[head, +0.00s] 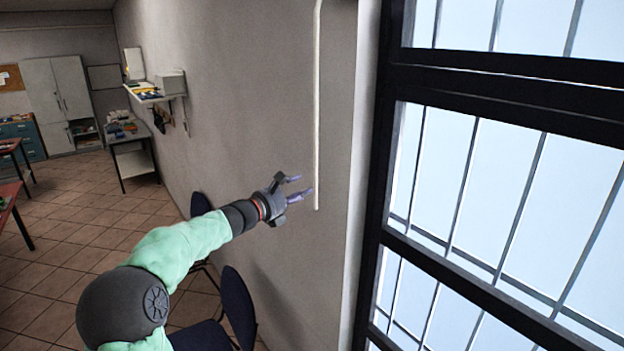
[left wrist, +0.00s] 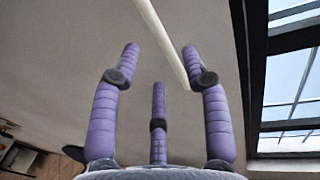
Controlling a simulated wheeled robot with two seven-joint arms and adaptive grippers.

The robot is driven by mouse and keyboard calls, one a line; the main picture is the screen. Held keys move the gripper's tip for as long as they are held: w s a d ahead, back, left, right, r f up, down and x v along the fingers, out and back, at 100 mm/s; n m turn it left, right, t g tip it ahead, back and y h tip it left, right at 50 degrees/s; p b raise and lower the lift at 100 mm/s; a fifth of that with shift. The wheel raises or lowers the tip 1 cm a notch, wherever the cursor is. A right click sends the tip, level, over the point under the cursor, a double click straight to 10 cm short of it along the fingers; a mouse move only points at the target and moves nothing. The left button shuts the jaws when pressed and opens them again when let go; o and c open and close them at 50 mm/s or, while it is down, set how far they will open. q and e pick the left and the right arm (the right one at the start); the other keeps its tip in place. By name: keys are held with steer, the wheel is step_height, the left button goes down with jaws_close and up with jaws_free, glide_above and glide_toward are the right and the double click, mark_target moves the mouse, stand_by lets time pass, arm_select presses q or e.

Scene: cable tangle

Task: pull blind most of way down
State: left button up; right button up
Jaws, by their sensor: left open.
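A thin white pull cord (head: 317,100) hangs straight down along the grey wall beside the window, and its lower end is free. My left gripper (head: 300,184) is open and empty beside the cord's lower part, on its left in the head view. In the left wrist view the cord (left wrist: 162,35) runs down at a slant from the top. Its end lies near the right purple finger of the open gripper (left wrist: 160,60). I cannot tell whether they touch. The blind itself is not visible. My right gripper is not in view.
The dark-framed barred window (head: 510,180) fills the right side. Dark blue chairs (head: 238,305) stand against the wall below my left arm. A wall shelf (head: 150,94), a side table (head: 130,140) and a grey cabinet (head: 58,90) are farther back.

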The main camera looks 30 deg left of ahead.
arm_select(q)
steer(key=w+p, duration=0.1)
steer(key=w, duration=0.2)
steer(key=w+d, duration=0.1)
steer(key=w, duration=0.3)
steer(key=shift+d+p, duration=0.15)
steer(key=shift+p, duration=0.25)
jaws_close()
